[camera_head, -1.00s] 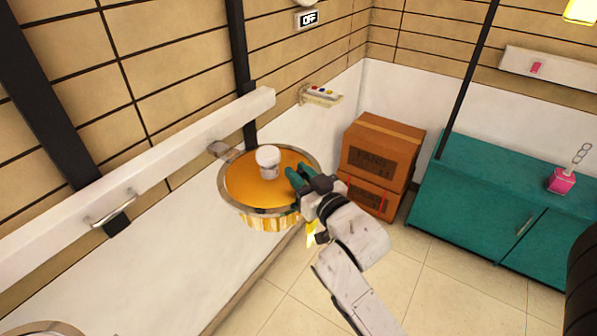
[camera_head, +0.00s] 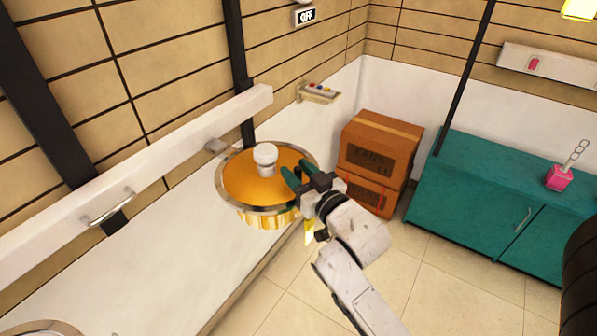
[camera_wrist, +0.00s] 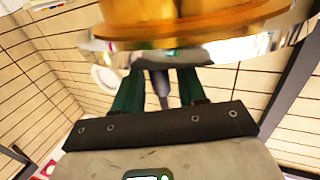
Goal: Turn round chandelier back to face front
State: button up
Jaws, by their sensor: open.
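The round chandelier (camera_head: 240,185) is a shallow orange disc with a silver rim and a ribbed yellow part below. A white cylindrical piece (camera_head: 264,158) stands up from its disc. In the wrist view its silver and orange rim (camera_wrist: 190,35) fills the top. My gripper (camera_head: 294,178) is at the right edge of the chandelier, its green fingers apart and reaching over the rim. In the wrist view the fingers (camera_wrist: 157,88) stand apart just beside the rim. Whether they touch it I cannot tell.
A white wall rail (camera_head: 140,165) with a bracket runs behind the chandelier. Two stacked cardboard boxes (camera_head: 380,150) stand to the right, beside a teal cabinet (camera_head: 490,205) with a pink bottle (camera_head: 559,178). A button panel (camera_head: 318,92) is on the wall. Tiled floor (camera_head: 430,270) is clear in front.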

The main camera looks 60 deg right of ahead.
jog(key=b+v, duration=0.3)
jog(key=v, duration=0.7)
jog(key=shift+s, duration=0.25)
jog(key=shift+a+f, duration=0.1)
jog(key=shift+a, duration=0.05)
jog(key=s+a+f+n+g+y, duration=0.1)
jog(key=a+f+g+y, duration=0.3)
jog(key=f, duration=0.7)
jog(key=s+a+f+n+g+y, duration=0.15)
jog(key=a+f+g, duration=0.25)
jog(key=f+g, duration=0.45)
jog(key=s+a+f+n+g+y, duration=0.2)
jog(key=s+a+f+g, duration=0.1)
jog(key=s+a+f, duration=0.2)
jog(key=shift+s+f, duration=0.4)
jog(key=shift+s, duration=0.35)
jog(key=shift+a, duration=0.15)
jog(key=shift+c, duration=0.2)
